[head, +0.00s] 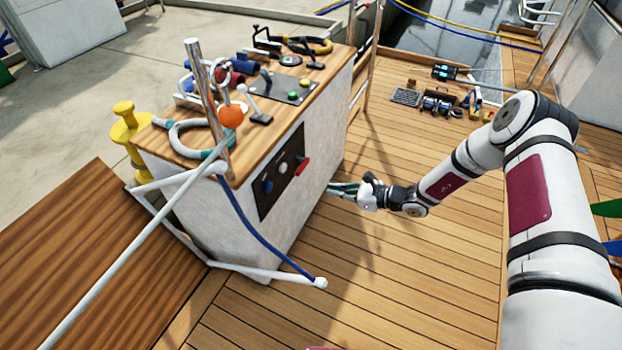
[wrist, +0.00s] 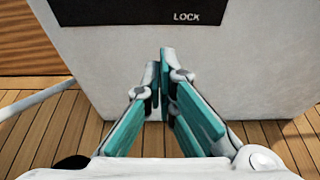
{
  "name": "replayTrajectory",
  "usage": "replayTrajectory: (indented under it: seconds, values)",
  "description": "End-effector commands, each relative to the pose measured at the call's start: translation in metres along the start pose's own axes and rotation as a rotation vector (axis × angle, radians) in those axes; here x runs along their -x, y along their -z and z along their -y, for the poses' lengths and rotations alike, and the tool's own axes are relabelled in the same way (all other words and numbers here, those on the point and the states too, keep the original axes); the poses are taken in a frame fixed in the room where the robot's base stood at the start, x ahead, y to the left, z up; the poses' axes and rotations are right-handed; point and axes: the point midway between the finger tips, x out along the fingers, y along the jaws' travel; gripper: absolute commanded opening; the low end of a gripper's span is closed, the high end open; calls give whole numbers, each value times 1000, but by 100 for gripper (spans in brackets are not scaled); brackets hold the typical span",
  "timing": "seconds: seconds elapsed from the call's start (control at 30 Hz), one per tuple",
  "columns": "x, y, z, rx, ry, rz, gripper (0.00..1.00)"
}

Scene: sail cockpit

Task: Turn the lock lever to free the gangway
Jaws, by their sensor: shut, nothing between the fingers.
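A white console (head: 230,225) with a wooden top stands left of my arm. A black panel (head: 266,202) on its side carries a blue control (head: 268,186), a pale knob (head: 282,168) and a red lever (head: 303,166). The panel's lower edge (wrist: 110,14) with the word LOCK (wrist: 187,17) shows at the top of the wrist view; no lever shows there. I cannot tell which control is the lock lever. My gripper (head: 335,189) is shut and empty, its teal fingers (wrist: 162,75) together, pointing at the white wall below the panel. I cannot tell whether they touch it.
A white pole (head: 125,255) with a blue rope (head: 245,225) crosses in front of the console's left side. The top holds an orange ball (head: 231,117), buttons and several fittings. More gear (head: 440,102) lies on the deck behind. The planks (head: 400,270) below my gripper are clear.

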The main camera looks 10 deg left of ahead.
Motion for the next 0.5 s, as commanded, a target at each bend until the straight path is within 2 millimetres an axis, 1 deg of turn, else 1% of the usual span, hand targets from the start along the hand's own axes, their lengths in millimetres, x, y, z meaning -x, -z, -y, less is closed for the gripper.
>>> replayTrajectory:
  seconds: [0.33, 0.43, 0.5]
  values:
    - [-3, 0, 0, 1, -2, 0, 0]
    - [-11, 0, -1, 2, -3, 0, 0]
    - [-21, 1, -1, 1, -3, -1, 0]
